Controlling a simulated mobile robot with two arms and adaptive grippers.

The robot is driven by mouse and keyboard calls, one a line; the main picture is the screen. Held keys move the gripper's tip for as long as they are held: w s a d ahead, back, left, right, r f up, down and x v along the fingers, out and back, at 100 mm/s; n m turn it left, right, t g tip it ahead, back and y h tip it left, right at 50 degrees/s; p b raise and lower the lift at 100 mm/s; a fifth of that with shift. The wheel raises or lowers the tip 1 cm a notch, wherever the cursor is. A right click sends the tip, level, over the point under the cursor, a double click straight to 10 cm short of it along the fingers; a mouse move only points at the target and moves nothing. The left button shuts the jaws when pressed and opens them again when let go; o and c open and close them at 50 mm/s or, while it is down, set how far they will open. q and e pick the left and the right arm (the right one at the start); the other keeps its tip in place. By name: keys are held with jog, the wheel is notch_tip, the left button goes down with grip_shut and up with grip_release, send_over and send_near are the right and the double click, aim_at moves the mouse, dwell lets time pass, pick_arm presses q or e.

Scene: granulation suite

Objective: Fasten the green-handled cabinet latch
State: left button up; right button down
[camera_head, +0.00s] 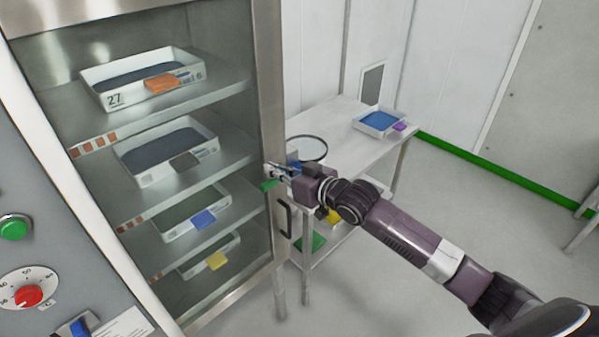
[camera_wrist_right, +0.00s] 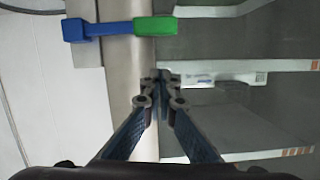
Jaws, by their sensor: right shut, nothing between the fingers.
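The cabinet latch has a green handle (camera_wrist_right: 155,26) and a blue end (camera_wrist_right: 76,30). In the right wrist view it lies level across the steel frame edge, its green end reaching toward the glass. In the head view the green handle (camera_head: 270,185) shows at the right edge of the cabinet's steel door frame (camera_head: 268,90). My right gripper (camera_head: 278,170) is at that edge, close by the handle. In the right wrist view its fingertips (camera_wrist_right: 160,77) are together, empty and apart from the latch. My left gripper is not in view.
Behind the glass, shelves hold several white trays (camera_head: 118,100). A dark door pull (camera_head: 284,219) sits below the latch. A side table (camera_head: 345,115) beside the cabinet carries a round dark-rimmed item (camera_head: 306,149) and a blue-filled tray (camera_head: 379,123).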

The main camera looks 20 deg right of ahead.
jog(key=b+v, duration=0.3)
jog(key=v, duration=0.7)
jog(key=shift+f, duration=0.15)
